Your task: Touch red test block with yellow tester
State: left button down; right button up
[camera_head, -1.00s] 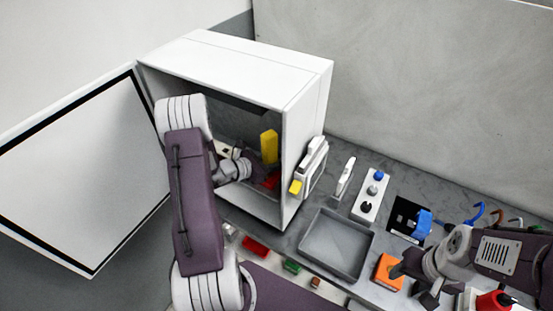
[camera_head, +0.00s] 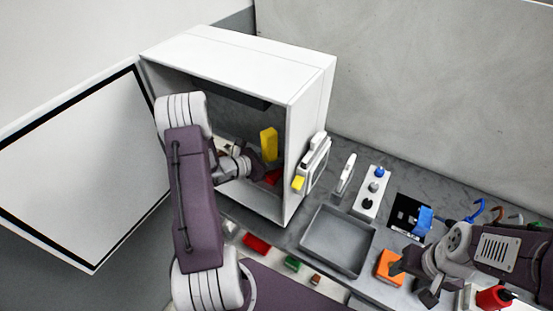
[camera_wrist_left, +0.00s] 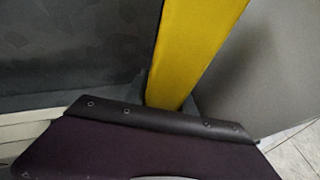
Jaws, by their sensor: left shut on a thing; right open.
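The yellow tester (camera_head: 268,143) stands upright inside the open white cabinet (camera_head: 310,120). My left gripper (camera_head: 256,166) is inside the cabinet and shut on the tester; its fingertips are mostly hidden. In the left wrist view, the yellow tester (camera_wrist_left: 190,50) rises from behind the dark gripper edge. A red block (camera_head: 272,177) lies on the cabinet floor just below the tester; whether they touch cannot be told. Another red block (camera_head: 256,244) lies on the table in front of the cabinet. My right gripper (camera_head: 422,278) is open, beside an orange block (camera_head: 389,267).
The cabinet door (camera_head: 80,165) stands wide open at left. A grey tray (camera_head: 337,243), a button box (camera_head: 371,192) and a black panel with a blue part (camera_head: 404,213) stand right of the cabinet. A green block (camera_head: 292,264) lies at the front. The cabinet's side wall is close to my left gripper.

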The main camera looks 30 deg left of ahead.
aim_at(277, 146)
pick_arm(q)
jog(key=shift+w+f, duration=0.1)
jog(key=shift+f, duration=0.05)
jog(key=shift+f, duration=0.1)
jog(key=shift+f+b, duration=0.25)
jog(key=shift+b, duration=0.35)
dwell(1.2)
jog(key=shift+r+p, duration=2.45)
jog(key=shift+r, duration=1.2)
